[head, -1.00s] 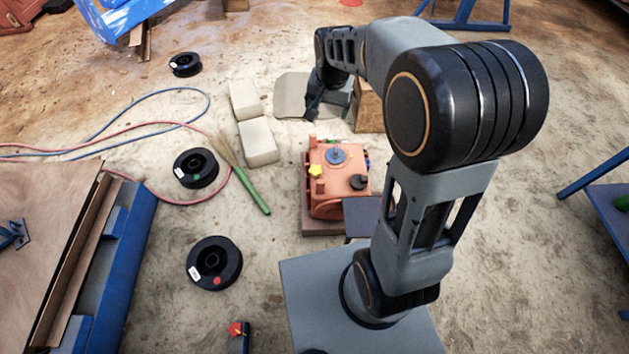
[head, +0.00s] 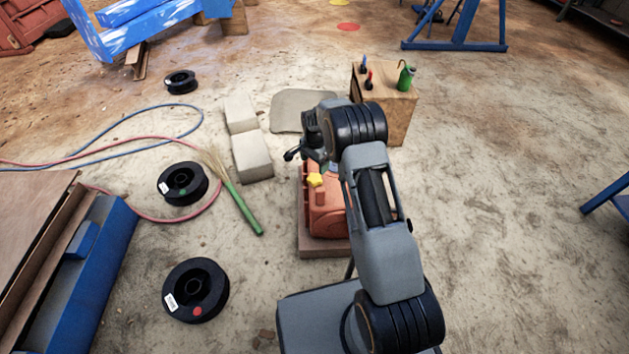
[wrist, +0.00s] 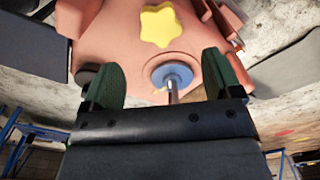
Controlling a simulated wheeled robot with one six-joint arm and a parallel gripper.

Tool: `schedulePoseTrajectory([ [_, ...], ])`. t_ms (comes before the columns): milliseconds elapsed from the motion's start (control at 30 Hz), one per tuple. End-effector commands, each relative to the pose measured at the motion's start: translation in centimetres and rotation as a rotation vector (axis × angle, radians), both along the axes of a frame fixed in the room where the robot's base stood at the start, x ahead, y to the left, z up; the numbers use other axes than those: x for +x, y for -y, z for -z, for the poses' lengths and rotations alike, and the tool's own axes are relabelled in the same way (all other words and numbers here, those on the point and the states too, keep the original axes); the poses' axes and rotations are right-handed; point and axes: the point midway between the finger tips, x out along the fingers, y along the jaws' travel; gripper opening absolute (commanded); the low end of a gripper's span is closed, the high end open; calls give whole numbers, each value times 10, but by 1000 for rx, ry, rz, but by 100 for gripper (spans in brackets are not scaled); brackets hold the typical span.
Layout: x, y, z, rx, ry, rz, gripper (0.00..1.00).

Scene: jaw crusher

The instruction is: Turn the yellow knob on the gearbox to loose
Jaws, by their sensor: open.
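The gearbox (head: 325,215) is an orange-red housing on a low base, partly hidden behind my arm in the head view. The yellow knob (head: 316,180) is star-shaped and stands on its top left; it also shows at the top of the wrist view (wrist: 160,26). My gripper (wrist: 162,78) is open and empty above the gearbox, with its green-padded fingers apart. In the wrist view a blue round disc with a metal stem (wrist: 172,76) lies between the fingers, and the knob is beyond the fingertips. The gripper (head: 298,154) is dark and small in the head view.
A wooden crate (head: 400,122) with a green can and small tools stands behind to the right. Pale blocks (head: 252,157), a green-handled brush (head: 243,208) and black spools (head: 195,291) lie to the left. The floor on the right is mostly clear.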

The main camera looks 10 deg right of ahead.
Motion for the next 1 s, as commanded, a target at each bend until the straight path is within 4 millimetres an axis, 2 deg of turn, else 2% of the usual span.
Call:
schedulePoseTrajectory([
  [33, 0, 0, 15, 0, -2, 0, 84],
  [100, 0, 0, 29, 0, -1, -1, 84],
  [400, -1, 0, 71, 0, -1, -1, 84],
  [633, 0, 0, 84, 1, 1, -1, 84],
  [967, 0, 0, 85, 1, 1, -2, 84],
  [1000, 0, 0, 85, 0, 0, -2, 81],
])
